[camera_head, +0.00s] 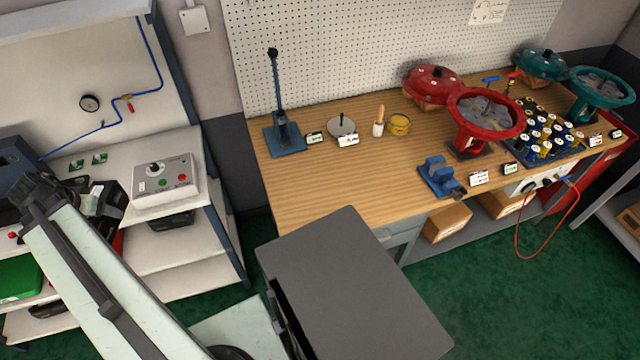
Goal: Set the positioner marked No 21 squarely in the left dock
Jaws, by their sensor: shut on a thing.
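My arm reaches to the left bench, and my gripper (92,203) is at its far end, partly hidden by the arm link. It is shut on a dark, boxy thing (114,204) at the front of the bench, just left of a control box. No number can be read on it, so I cannot tell if it is the positioner No 21. Two small green pieces (88,162) lie on the bench top behind it. I cannot make out the left dock clearly; the arm covers part of that area.
The grey control box (166,184), with a knob and coloured buttons, stands close right of my gripper. A dark blue machine (16,152) is at the far left. The wooden bench (310,190) holds red and teal valve parts.

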